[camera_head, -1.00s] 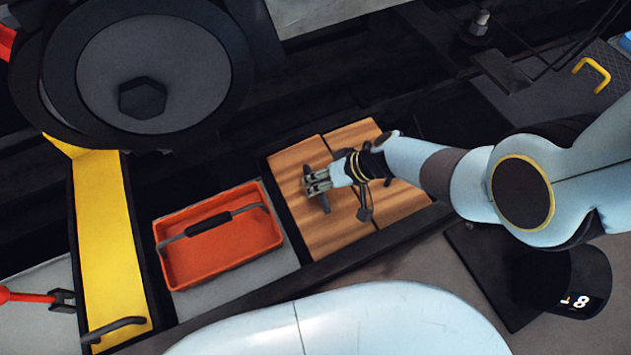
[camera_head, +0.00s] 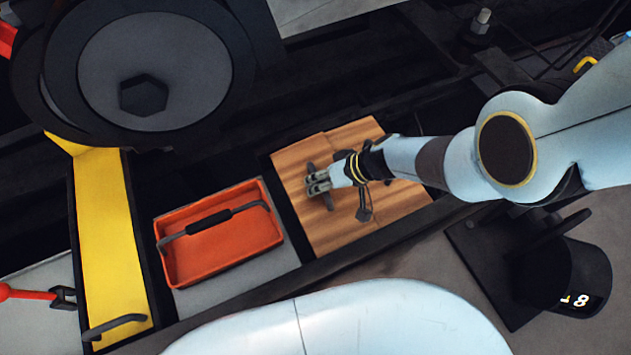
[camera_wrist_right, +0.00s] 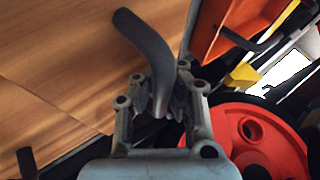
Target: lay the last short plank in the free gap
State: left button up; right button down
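The short wooden plank (camera_head: 297,170) lies at the left of the planked area, just right of the orange toolbox. A dark bar handle stands up from it; the handle also shows in the right wrist view (camera_wrist_right: 143,42). My right gripper (camera_head: 316,183) is over this plank, its fingers closed around the handle; it shows in the right wrist view too (camera_wrist_right: 165,105). The neighbouring plank (camera_head: 400,195) lies against it on the right, with only a faint seam visible. A small step shows at their far edge. My left gripper is out of view.
The orange toolbox (camera_head: 226,250) with a dark handle sits on a grey surface to the left. A yellow panel (camera_head: 105,240) stands farther left. A dark frame bar (camera_head: 400,235) runs along the near side. A black cap (camera_head: 570,280) lies at the right.

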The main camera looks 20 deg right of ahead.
jog(key=shift+d+f, duration=0.1)
jog(key=c, duration=1.5)
grip_release()
jog(key=shift+s, duration=0.1)
jog(key=shift+v, duration=3.95)
